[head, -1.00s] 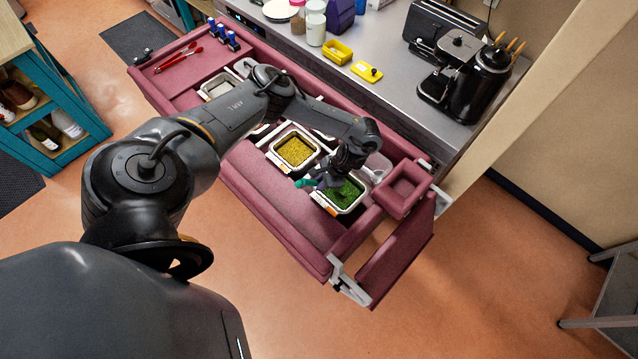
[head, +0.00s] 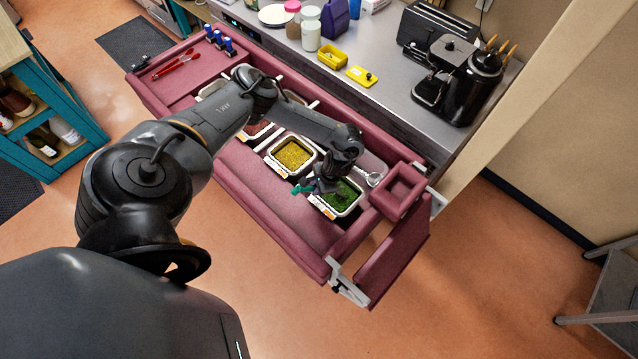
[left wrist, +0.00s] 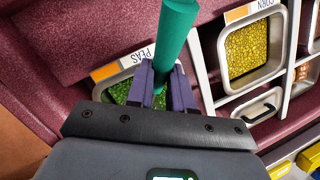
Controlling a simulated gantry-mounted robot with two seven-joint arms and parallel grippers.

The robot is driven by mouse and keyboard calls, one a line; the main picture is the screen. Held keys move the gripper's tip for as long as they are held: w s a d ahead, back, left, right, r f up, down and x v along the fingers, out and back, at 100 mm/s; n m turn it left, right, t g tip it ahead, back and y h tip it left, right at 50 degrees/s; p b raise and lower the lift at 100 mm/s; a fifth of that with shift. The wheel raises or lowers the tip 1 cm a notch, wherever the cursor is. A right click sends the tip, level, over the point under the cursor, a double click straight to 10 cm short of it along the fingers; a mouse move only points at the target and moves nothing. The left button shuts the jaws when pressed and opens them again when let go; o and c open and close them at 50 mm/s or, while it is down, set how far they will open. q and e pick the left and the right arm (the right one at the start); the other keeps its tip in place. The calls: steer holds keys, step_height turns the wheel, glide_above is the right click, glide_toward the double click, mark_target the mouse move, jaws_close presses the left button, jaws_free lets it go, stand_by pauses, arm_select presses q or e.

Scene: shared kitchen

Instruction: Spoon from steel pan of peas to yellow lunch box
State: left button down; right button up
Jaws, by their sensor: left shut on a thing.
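The steel pan of peas (head: 350,191) sits in the open maroon drawer, its green contents partly hidden by my gripper. My left gripper (head: 325,184) is over the left side of this pan, shut on a teal spoon handle (head: 301,189). In the left wrist view, the handle (left wrist: 176,38) stands between the purple fingers, with the peas (left wrist: 121,92) and their label behind. The spoon's bowl is hidden. The yellow lunch box (head: 333,57) stands open on the steel counter, its yellow lid (head: 362,76) beside it. My right gripper is not in view.
A pan of corn (head: 292,154) sits beside the peas. An empty maroon compartment (head: 398,190) is at the drawer's right end. Red tongs (head: 176,64) lie at its left end. Jars (head: 311,30), a toaster (head: 437,27) and a black coffee maker (head: 470,82) stand on the counter.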

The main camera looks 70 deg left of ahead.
mark_target(306, 188)
arm_select(q)
steer(key=shift+t, duration=0.9)
steer(key=shift+s+r+p, duration=0.4)
steer(key=shift+r+p, duration=0.35)
steer(key=shift+p, duration=0.4)
steer(key=shift+s+r+p, duration=0.35)
steer(key=shift+r+p, duration=0.45)
steer(key=shift+p, duration=0.3)
steer(key=shift+s+r+p, duration=0.4)
steer(key=shift+r+p, duration=0.35)
steer(key=shift+p, duration=0.4)
steer(key=shift+s+r+t+p, duration=0.4)
steer(key=shift+s+r+p, duration=0.25)
steer(key=shift+r+p, duration=0.35)
steer(key=shift+s+b, duration=0.1)
steer(key=shift+b, duration=0.25)
steer(key=shift+s+r+t, duration=0.3)
steer(key=shift+r+t, duration=0.2)
steer(key=shift+r, duration=0.2)
steer(key=shift+n, duration=0.4)
